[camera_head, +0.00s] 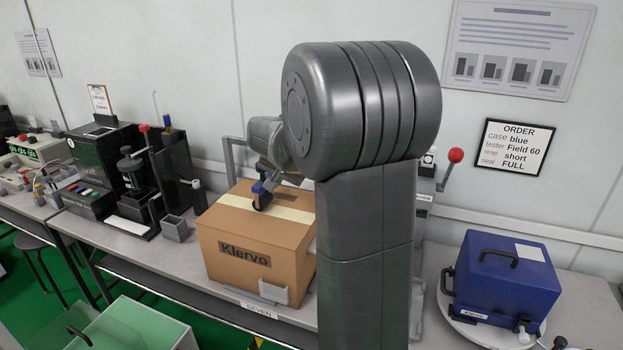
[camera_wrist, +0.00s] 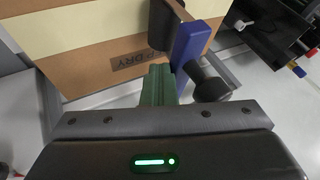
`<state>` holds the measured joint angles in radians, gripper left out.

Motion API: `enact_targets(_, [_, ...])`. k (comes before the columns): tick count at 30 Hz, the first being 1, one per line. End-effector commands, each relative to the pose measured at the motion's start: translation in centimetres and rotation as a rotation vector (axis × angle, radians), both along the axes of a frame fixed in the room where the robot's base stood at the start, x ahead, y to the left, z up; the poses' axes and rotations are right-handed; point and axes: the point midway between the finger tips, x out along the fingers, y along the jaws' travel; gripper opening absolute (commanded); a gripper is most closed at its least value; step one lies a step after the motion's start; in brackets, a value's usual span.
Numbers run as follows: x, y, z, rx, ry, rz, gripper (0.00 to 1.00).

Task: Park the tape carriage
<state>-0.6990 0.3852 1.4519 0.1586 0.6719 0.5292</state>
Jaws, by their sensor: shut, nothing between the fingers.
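The tape carriage shows in the wrist view as a blue upright piece (camera_wrist: 192,52) with a black roller or knob at its lower end. In the head view its blue and black parts (camera_head: 260,190) sit over the taped top of the cardboard box (camera_head: 232,225), marked Klervo. My gripper (camera_wrist: 159,72) has its green fingers shut and empty, just left of the blue piece in the wrist view. I cannot tell whether they touch it. In the head view my arm hides the fingers and part of the frame around the box.
A red-knobbed lever (camera_head: 455,156) stands right of my arm. A blue case (camera_head: 507,272) sits on a round white stand at the right. Black bench equipment (camera_head: 100,155) and a small grey bin (camera_head: 175,228) are on the left. An order sign (camera_head: 515,147) hangs on the wall.

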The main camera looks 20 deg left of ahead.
Motion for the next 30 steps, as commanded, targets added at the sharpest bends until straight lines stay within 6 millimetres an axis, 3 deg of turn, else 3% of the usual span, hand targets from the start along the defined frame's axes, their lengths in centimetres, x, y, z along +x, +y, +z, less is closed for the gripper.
enact_targets(1, [-0.1,2.1,0.3,-0.003,0.001,0.008,0.00])
enact_targets(6, [0.2,8.2,0.2,-0.002,0.001,0.006,0.00])
enact_targets(15, [0.5,17.6,0.2,0.000,-0.001,0.003,0.00])
enact_targets(21, [0.8,21.7,0.2,0.001,-0.001,0.001,0.00])
enact_targets(30, [0.9,24.3,0.1,0.001,-0.002,0.000,0.00])
